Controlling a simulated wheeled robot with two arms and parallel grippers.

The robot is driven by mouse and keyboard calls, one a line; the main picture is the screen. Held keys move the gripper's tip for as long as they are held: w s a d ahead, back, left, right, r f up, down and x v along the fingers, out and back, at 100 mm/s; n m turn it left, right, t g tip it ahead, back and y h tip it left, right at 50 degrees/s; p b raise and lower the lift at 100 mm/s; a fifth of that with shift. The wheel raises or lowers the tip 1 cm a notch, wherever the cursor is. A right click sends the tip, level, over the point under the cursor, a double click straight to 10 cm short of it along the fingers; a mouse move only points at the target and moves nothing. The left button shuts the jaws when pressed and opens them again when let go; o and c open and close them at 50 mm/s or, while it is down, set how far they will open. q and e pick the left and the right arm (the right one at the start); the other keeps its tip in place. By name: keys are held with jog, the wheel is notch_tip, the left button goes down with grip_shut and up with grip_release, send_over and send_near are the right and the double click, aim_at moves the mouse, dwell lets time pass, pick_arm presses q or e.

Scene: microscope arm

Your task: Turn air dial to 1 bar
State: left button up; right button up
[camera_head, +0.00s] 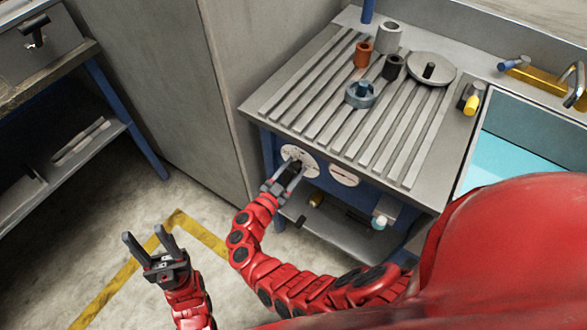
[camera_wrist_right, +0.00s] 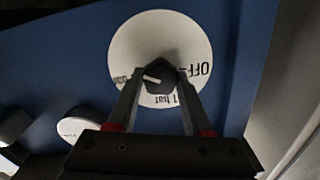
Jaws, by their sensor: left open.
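The air dial (camera_head: 300,161) is a round white plate on the blue front panel under the grooved worktop. In the right wrist view the dial plate (camera_wrist_right: 141,45) carries "OFF" at the right, "1 bar" at the bottom and another "bar" mark at the left. Its dark knob (camera_wrist_right: 161,76) has a white pointer line aimed left, toward the left mark. My right gripper (camera_head: 294,172) is at the dial, its fingers on either side of the knob; whether they press on it is unclear. My left gripper (camera_head: 147,240) is open and empty, over the floor.
A second white dial (camera_head: 343,175) sits right of the air dial; it also shows in the wrist view (camera_wrist_right: 72,128). The worktop (camera_head: 262,104) holds several cylinders and a round lid. A lower shelf (camera_head: 300,240) and a blue-green basin (camera_head: 505,160) are nearby.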

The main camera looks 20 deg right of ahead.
grip_shut()
jog(key=shift+s+f+m+b, duration=0.1)
jog(key=shift+f+m+b, duration=0.15)
jog(key=shift+m+b, duration=0.35)
jog(key=shift+d+m+b, duration=0.1)
jog(key=shift+m+b, duration=0.5)
jog(key=shift+b, duration=0.2)
jog(key=m+b, duration=0.3)
jog(key=b, duration=0.1)
jog(key=m+b, duration=0.7)
jog(key=b, duration=0.1)
jog(key=shift+f+m+b, duration=0.3)
jog(key=shift+b, duration=0.05)
jog(key=shift+r+m+b, duration=0.2)
jog(key=shift+m+b, duration=1.3)
jog(key=shift+b, duration=0.05)
jog(key=o, duration=0.7)
grip_release()
jog(key=shift+r, duration=0.1)
